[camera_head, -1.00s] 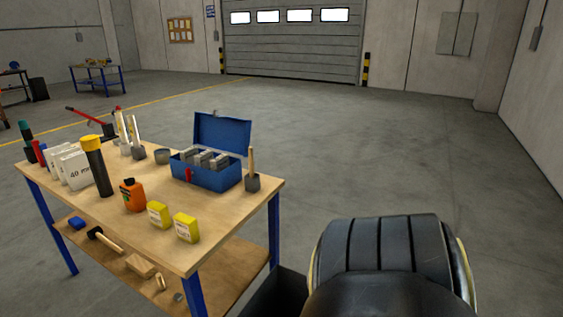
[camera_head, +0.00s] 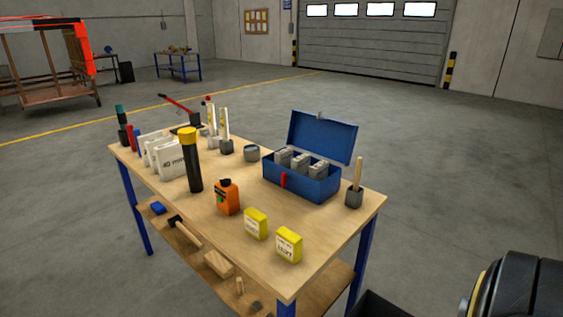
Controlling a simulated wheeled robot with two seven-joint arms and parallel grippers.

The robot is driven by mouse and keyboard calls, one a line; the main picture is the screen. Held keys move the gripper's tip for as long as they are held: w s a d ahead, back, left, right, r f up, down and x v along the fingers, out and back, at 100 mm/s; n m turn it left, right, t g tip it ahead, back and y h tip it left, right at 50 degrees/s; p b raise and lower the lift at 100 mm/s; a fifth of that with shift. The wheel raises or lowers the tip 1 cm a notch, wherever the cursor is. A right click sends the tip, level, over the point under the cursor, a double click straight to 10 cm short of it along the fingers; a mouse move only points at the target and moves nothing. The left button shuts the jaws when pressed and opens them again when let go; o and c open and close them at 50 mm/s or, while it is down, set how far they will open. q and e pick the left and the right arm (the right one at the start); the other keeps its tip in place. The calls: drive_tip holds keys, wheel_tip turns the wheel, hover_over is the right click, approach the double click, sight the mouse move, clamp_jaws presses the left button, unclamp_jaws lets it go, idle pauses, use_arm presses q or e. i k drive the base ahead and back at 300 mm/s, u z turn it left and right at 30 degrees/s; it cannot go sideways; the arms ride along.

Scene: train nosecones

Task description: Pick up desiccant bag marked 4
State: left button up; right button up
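No bag with a readable 4 alone shows in the head view. Several white flat packs (camera_head: 171,160) stand in a row at the left of the workbench (camera_head: 232,240); the front one carries print that looks like "40 mm". Two small yellow packs stand near the front edge, a left one (camera_head: 255,224) and a right one (camera_head: 289,245), with white labels too small to read. I cannot tell whether any of these is the desiccant bag. Neither of my grippers is in view.
An orange bottle (camera_head: 228,198) and a black tube with yellow cap (camera_head: 192,165) stand beside the packs. An open blue toolbox (camera_head: 318,187) and a brush in a grey pot (camera_head: 354,195) are at the right. Open floor (camera_head: 440,170) lies right of the bench.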

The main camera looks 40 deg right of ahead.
sight(301, 164)
drive_tip(key=i, duration=3.05)
drive_tip(key=z, duration=2.15)
